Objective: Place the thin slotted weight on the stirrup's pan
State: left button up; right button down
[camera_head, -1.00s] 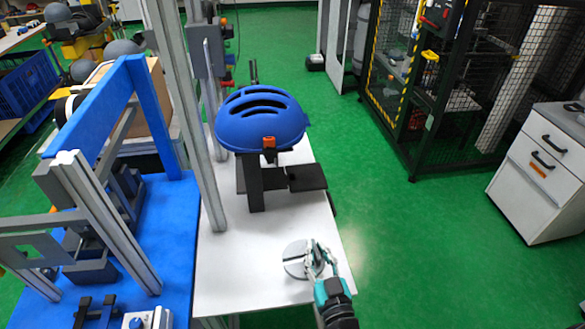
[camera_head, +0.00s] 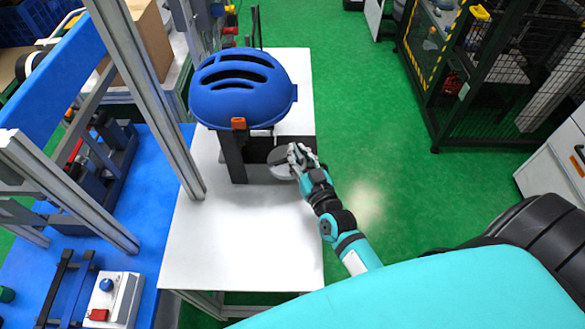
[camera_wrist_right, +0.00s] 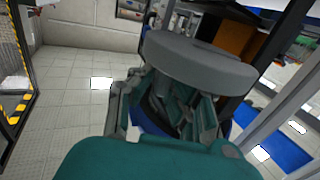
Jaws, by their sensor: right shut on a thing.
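The slotted weight, a flat grey disc (camera_head: 281,166), is held by my right gripper (camera_head: 298,156). In the right wrist view the disc (camera_wrist_right: 198,62) sits across the fingertips of the shut gripper (camera_wrist_right: 172,98). In the head view it overlaps the dark stirrup pan (camera_head: 259,149) below the blue helmet. I cannot tell whether it touches the pan or hangs above it. The stirrup's dark upright (camera_head: 233,157) stands left of the disc. My left gripper is not in view.
The blue vented helmet (camera_head: 243,90) with an orange clip (camera_head: 238,123) is just above and behind the disc. A metal post (camera_head: 150,100) rises on the left. The white table (camera_head: 240,245) is clear in front. A switch box (camera_head: 112,298) sits on the blue bench.

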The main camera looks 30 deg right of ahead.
jog(key=w+d+b, duration=0.1)
jog(key=w+d, duration=0.1)
jog(key=w+d+b, duration=0.1)
jog(key=w, duration=0.1)
jog(key=w+d+b, duration=0.1)
jog(key=w+d, duration=0.1)
jog(key=shift+w+d+f, duration=0.1)
jog(key=shift+d+f, duration=0.2)
jog(key=shift+d, duration=0.05)
jog(key=shift+w+d+b, duration=0.2)
jog(key=shift+b, duration=0.1)
jog(key=shift+f+b, duration=0.2)
jog(key=shift+b, duration=0.15)
notch_tip(320, 180, down, 3)
jog(key=b, duration=0.3)
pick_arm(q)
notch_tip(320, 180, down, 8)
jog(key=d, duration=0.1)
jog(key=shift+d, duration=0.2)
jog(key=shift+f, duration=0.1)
pick_arm(e)
jog(key=shift+r, duration=0.1)
